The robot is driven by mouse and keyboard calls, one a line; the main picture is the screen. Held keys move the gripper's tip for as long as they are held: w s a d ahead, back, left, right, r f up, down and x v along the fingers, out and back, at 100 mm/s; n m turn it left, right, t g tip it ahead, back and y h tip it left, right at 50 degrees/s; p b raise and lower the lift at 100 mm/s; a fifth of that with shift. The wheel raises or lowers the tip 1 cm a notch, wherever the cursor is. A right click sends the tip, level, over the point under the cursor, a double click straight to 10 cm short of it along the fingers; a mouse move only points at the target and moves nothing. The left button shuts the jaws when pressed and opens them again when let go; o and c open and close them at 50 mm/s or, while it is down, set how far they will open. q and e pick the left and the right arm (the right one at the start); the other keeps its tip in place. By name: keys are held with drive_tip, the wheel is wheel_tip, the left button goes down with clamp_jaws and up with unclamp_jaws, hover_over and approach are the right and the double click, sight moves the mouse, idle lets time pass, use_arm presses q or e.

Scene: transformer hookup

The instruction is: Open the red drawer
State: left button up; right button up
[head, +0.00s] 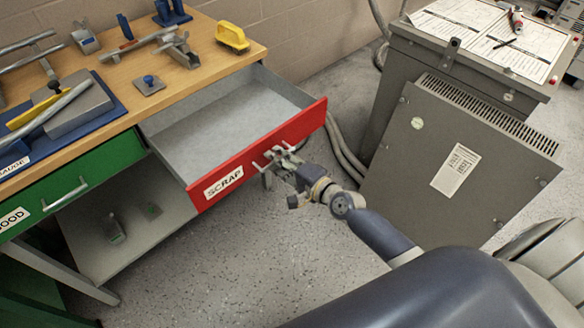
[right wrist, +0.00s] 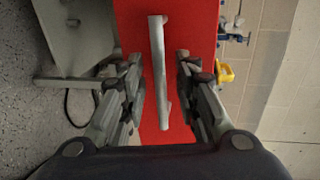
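The red drawer (head: 262,150), labelled SCRAP, stands pulled well out from under the wooden bench in the head view. Its grey inside looks empty. My right gripper (head: 277,163) is at the drawer front, by its handle. In the right wrist view, the red front (right wrist: 188,30) fills the middle, with the light grey bar handle (right wrist: 158,60) across it. The fingers of my right gripper (right wrist: 159,66) are spread on either side of the handle, with red showing between each finger and the bar. My left gripper is not in view.
A closed green drawer (head: 90,178) is at the left, above a grey lower shelf (head: 135,225). Clamps and a yellow tool (head: 233,36) lie on the bench top (head: 200,85). A grey transformer cabinet (head: 455,140) stands right, with cables beside it. Speckled floor is clear before the drawer.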

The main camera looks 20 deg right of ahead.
drive_tip(key=v, duration=1.1)
drive_tip(key=s+d+f+n+g+h, duration=0.15)
drive_tip(key=s+f, duration=0.25)
drive_tip(key=f, duration=0.6)
drive_tip(key=s+d+f+n+g+h, duration=0.1)
drive_tip(key=s+d+f+n+g, duration=0.2)
drive_tip(key=f, duration=0.7)
drive_tip(key=s+d+f+n+g+h, duration=0.1)
drive_tip(key=s+f+n+g+h, duration=0.3)
drive_tip(key=f, duration=0.6)
drive_tip(key=s+a+f+n+g, duration=0.1)
drive_tip(key=s+f+n, duration=0.1)
drive_tip(key=s+f, duration=0.3)
drive_tip(key=s+a+f+n+g+p, duration=0.1)
drive_tip(key=s+f, duration=0.4)
drive_tip(key=s, duration=0.8)
drive_tip(key=s+a+f+n+g+y, duration=0.1)
drive_tip(key=s+a+f+n+g, duration=0.2)
drive_tip(key=s, duration=0.7)
wheel_tip(320, 180, down, 3)
drive_tip(key=shift+a+r+n, duration=0.1)
drive_tip(key=shift+a+n, duration=0.15)
drive_tip(key=shift+n, duration=0.8)
